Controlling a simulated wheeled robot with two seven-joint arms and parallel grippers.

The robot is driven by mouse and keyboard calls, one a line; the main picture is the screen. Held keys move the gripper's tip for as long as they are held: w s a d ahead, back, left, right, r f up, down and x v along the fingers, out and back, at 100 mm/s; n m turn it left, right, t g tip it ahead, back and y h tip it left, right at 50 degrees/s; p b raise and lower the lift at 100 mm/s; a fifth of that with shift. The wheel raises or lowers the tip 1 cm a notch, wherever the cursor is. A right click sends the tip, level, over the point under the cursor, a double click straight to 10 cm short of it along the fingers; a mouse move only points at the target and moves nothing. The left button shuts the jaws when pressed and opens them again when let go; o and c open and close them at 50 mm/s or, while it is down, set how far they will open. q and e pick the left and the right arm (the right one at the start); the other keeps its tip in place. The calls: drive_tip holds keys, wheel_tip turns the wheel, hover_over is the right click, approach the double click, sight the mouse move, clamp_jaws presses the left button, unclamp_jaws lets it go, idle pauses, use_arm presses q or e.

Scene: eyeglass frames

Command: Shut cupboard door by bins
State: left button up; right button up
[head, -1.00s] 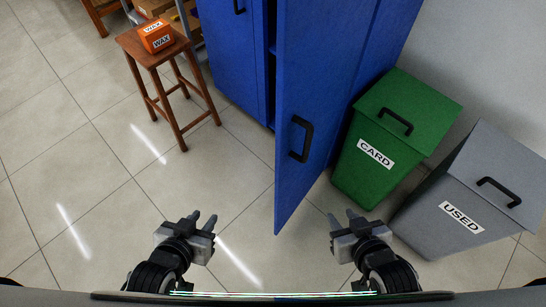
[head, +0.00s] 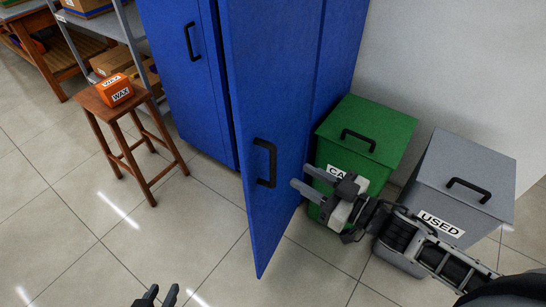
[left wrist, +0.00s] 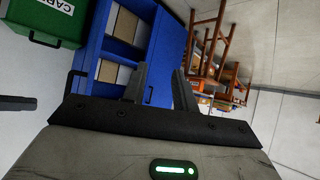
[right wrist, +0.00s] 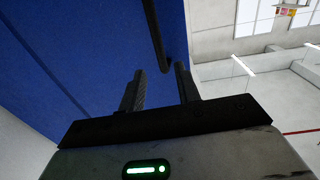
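The blue cupboard door (head: 285,120) stands open toward me, with its black handle (head: 264,163) on the face turned to the bins. My right gripper (head: 308,182) is open and empty, just right of the door, in front of the green bin; its fingers point at the door near the handle. In the right wrist view the door (right wrist: 75,60) fills the left side, and part of the handle (right wrist: 157,35) is beyond the open fingers. My left gripper (head: 160,295) is open and empty, low at the bottom edge. The left wrist view shows shelves inside the cupboard (left wrist: 115,50).
A green bin (head: 375,130) labelled CARD and a grey bin (head: 465,165) labelled USED stand right of the door. A wooden stool (head: 115,110) with an orange WAX box (head: 116,92) stands left. Floor in front of the door is clear.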

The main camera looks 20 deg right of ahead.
drive_tip(key=x, duration=0.9)
drive_tip(key=shift+w+a+f+p, duration=0.1)
drive_tip(key=shift+p, duration=0.25)
clamp_jaws()
